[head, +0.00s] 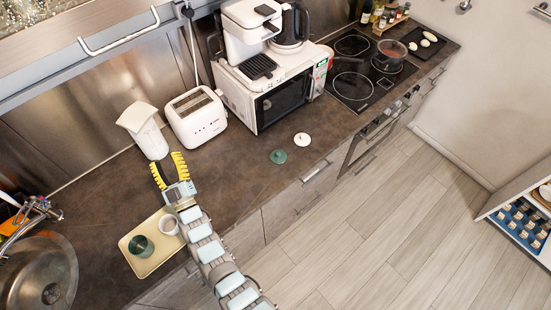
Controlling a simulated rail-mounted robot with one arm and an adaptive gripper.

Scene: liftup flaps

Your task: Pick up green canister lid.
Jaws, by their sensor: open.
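The green canister lid (278,156) lies flat on the dark countertop, in front of the microwave. A white lid (302,139) lies just to its upper right, apart from it. My gripper (166,168) has yellow fingers spread open and empty. It is over the counter, well to the left of the green lid, near the white pitcher. A green canister (141,246) and a white canister (169,225) stand on a tan tray (137,268) at the lower left, beside my arm.
A white toaster (196,116) and a white pitcher (145,130) stand at the back. A microwave (272,88) carries a coffee maker (247,35). A cooktop (359,91) with a pot (389,55) is to the right, a sink (38,275) to the left. Counter between toaster and lids is clear.

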